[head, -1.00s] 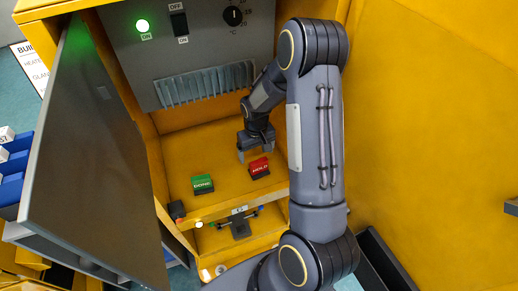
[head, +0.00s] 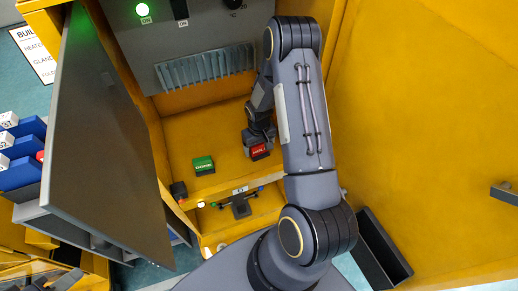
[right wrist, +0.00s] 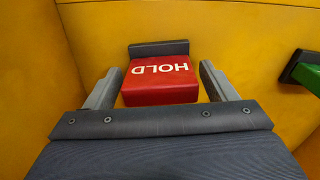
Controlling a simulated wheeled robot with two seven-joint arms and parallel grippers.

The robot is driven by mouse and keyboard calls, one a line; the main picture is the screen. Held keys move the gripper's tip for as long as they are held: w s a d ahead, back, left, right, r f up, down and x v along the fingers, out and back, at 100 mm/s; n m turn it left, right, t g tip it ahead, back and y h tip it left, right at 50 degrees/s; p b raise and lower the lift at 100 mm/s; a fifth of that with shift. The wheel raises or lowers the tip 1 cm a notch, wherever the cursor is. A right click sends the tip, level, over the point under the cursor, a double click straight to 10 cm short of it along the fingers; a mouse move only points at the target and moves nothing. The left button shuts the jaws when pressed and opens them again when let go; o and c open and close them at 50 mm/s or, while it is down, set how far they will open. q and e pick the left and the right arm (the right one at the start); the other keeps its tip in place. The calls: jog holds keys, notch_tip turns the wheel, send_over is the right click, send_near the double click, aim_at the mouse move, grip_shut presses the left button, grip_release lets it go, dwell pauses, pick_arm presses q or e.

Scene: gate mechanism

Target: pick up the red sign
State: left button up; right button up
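The red sign (head: 260,151) with white "HOLD" lettering stands on the yellow shelf in the head view. It also shows in the right wrist view (right wrist: 160,84), between the two fingers, with its dark base behind it. My right gripper (head: 258,143) is at the sign in the head view. In the right wrist view my right gripper (right wrist: 160,88) is open, one finger on each side of the sign, with small gaps on both sides. My left gripper is not in view.
A green sign (head: 203,165) stands on the same shelf to the left. An open grey door (head: 105,140) is at the left of the yellow cabinet. A grey panel (head: 185,40) with a green light is behind. A small dark mechanism (head: 240,206) sits below the shelf.

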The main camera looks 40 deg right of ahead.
jog(key=c, duration=0.8)
jog(key=shift+c, duration=0.2)
